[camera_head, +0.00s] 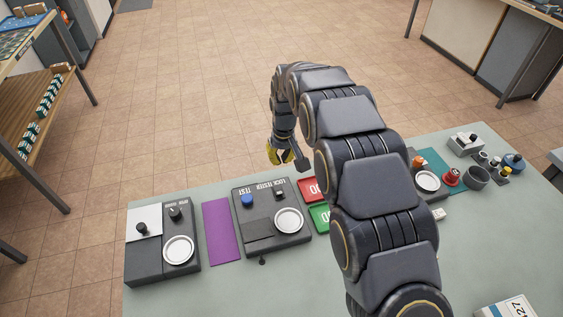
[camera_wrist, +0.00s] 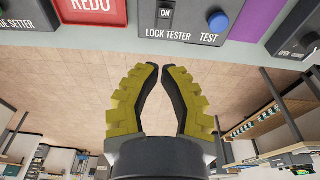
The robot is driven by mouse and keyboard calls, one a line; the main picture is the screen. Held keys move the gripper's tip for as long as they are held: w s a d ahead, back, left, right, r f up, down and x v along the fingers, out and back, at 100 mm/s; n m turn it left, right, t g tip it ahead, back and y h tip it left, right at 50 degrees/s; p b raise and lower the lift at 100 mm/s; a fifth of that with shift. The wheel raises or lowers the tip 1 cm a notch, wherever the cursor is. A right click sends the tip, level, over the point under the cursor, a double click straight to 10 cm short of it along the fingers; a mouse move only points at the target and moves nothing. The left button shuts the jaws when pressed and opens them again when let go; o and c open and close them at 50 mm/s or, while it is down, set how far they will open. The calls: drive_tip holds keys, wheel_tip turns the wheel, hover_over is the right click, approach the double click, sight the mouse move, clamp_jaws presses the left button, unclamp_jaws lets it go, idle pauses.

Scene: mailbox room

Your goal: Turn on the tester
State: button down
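The lock tester (camera_head: 262,240) is a dark box on the table, left of my arm. It has a blue TEST button (camera_head: 247,201), a small switch (camera_head: 279,194) and a white round dish (camera_head: 288,220). In the wrist view the tester's front edge (camera_wrist: 190,37) is at the top, with the switch (camera_wrist: 165,14) marked ON and the blue button (camera_wrist: 218,22). The switch's position is unclear. My gripper (camera_head: 282,153) is beyond the tester's far edge, apart from it.
A dark box with a dish (camera_head: 160,255) and a purple mat (camera_head: 220,232) lie left of the tester. Red (camera_head: 308,188) and green (camera_head: 319,216) trays lie right of it, partly behind my arm. Several small items stand at the table's right. Open floor lies beyond.

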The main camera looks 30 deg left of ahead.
sight(279, 187)
wheel_tip(279, 187, down, 10)
drive_tip(key=shift+w+a+r, duration=0.1)
drive_tip(key=shift+a, duration=0.05)
drive_tip(key=shift+d+f, duration=0.2)
drive_tip(key=shift+f, duration=0.6)
drive_tip(key=shift+s+d+f+t+y, duration=0.1)
drive_tip(key=shift+s+f+t+y, duration=0.15)
drive_tip(key=shift+f+t+y, duration=0.2)
drive_tip(key=shift+r, duration=0.1)
drive_tip(key=shift+w, duration=0.15)
drive_tip(key=shift+w+a+r, duration=0.25)
drive_tip(key=shift+w+a, duration=0.2)
drive_tip(key=shift+a, duration=0.15)
drive_tip(key=shift+r, duration=0.1)
